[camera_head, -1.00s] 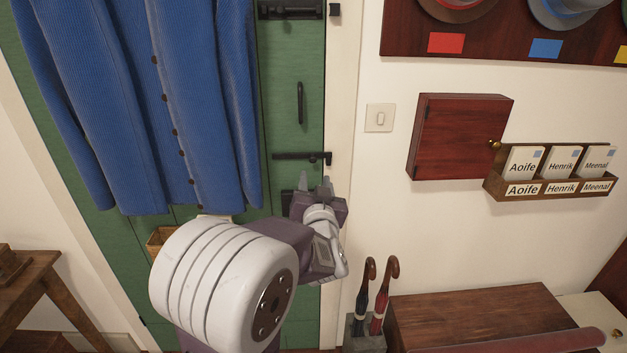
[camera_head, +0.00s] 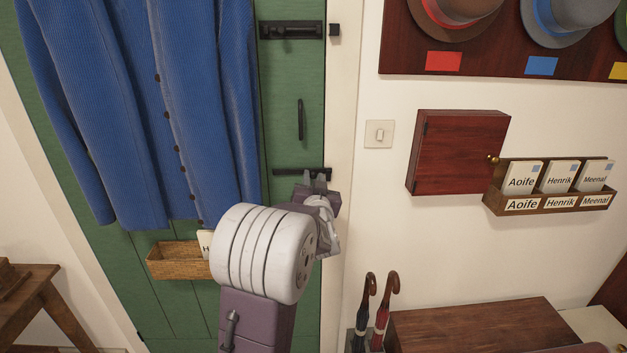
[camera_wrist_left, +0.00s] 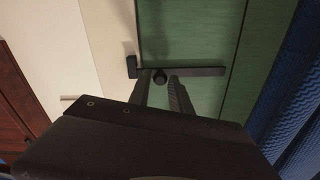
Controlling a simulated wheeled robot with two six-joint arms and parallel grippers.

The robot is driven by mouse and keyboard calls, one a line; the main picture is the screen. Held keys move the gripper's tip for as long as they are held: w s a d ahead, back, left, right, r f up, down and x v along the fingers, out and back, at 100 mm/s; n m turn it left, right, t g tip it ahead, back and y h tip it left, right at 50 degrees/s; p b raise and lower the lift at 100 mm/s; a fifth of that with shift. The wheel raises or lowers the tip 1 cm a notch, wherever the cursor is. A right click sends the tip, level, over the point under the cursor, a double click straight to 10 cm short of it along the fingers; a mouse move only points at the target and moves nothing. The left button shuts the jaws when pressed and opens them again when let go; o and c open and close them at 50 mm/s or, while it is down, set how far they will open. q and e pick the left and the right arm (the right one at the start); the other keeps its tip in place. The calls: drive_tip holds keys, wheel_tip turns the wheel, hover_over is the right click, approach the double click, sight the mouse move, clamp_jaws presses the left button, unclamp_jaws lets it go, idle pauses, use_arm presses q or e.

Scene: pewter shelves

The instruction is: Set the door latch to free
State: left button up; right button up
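The green door (camera_head: 285,75) has a dark horizontal latch bar (camera_head: 288,172) below its vertical handle (camera_head: 300,120). My left gripper (camera_head: 317,179) is at the right end of this bar and partly hides it. In the left wrist view the bar (camera_wrist_left: 205,71) lies level, its end at a dark catch (camera_wrist_left: 131,66) by the door's edge. A round dark knob (camera_wrist_left: 160,76) shows between the open fingertips of my left gripper (camera_wrist_left: 158,82). I cannot tell whether the fingers touch it. My right gripper is not in view.
A second dark bolt (camera_head: 291,30) is higher on the door. A blue cardigan (camera_head: 140,110) hangs at the left above a wicker basket (camera_head: 178,262). A light switch (camera_head: 379,134), a red-brown cabinet (camera_head: 458,152) and an umbrella stand (camera_head: 358,342) are to the right.

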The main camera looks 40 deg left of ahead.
use_arm(q)
clamp_jaws()
idle(1.2)
